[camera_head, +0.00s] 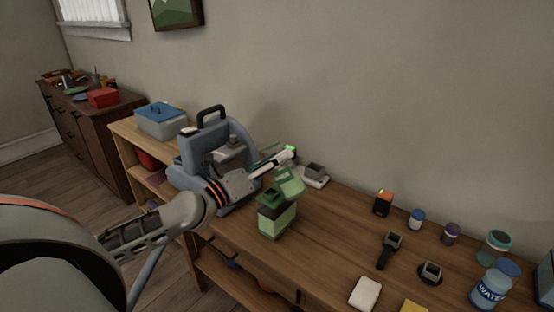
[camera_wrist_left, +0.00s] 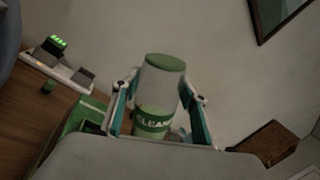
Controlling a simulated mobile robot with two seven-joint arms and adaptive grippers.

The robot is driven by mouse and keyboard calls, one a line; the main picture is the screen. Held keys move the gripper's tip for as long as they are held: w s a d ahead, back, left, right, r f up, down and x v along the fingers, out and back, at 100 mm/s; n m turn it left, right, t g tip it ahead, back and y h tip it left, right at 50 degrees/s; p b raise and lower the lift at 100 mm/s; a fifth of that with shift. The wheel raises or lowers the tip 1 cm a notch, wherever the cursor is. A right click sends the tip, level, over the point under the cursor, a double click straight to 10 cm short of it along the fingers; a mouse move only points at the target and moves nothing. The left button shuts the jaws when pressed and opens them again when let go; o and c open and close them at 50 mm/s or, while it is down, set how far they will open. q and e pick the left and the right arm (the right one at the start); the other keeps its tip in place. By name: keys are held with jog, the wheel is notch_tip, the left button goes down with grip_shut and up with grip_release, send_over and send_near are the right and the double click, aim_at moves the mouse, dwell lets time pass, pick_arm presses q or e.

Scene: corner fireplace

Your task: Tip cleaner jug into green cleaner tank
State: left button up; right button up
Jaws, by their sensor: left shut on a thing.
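My left gripper (camera_head: 280,160) is shut on the cleaner jug, above the left part of the wooden bench. In the left wrist view the jug (camera_wrist_left: 162,85) sits between the two fingers (camera_wrist_left: 157,112), with a green end, a clear body and a green label reading "CLEAN". In the head view a pale green piece (camera_head: 290,181) shows just under the gripper; I cannot tell whether it is the jug or a lid of the tank. The green cleaner tank (camera_head: 278,222) stands upright on the bench below it. My right gripper is not in view.
A blue-grey machine (camera_head: 205,150) with a black handle stands close behind my left gripper. A small white device (camera_head: 313,176) sits against the wall. Small jars, tools and a water bottle (camera_head: 490,288) occupy the bench's right side. Bare wood (camera_head: 335,225) lies right of the tank.

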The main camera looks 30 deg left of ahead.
aim_at(273, 147)
pick_arm(q)
jog(key=r+m+p, duration=0.1)
jog(key=p, duration=0.1)
jog(key=a+r+m+g+p, duration=0.1)
jog(key=r+m+p, duration=0.1)
jog(key=m, duration=0.1)
jog(key=r+m+p, duration=0.1)
jog(key=m, duration=0.1)
jog(key=shift+w+a+r+g, duration=0.1)
jog(key=shift+a+r+g, duration=0.1)
jog(key=shift+a+g, duration=0.2)
jog(key=shift+r+m, duration=0.15)
jog(key=shift+m, duration=0.15)
jog(key=shift+a+r, duration=0.1)
jog(key=shift+r, duration=0.15)
jog(key=shift+a+r+m, duration=0.15)
jog(key=shift+r+m, duration=0.05)
jog(key=shift+m, duration=0.4)
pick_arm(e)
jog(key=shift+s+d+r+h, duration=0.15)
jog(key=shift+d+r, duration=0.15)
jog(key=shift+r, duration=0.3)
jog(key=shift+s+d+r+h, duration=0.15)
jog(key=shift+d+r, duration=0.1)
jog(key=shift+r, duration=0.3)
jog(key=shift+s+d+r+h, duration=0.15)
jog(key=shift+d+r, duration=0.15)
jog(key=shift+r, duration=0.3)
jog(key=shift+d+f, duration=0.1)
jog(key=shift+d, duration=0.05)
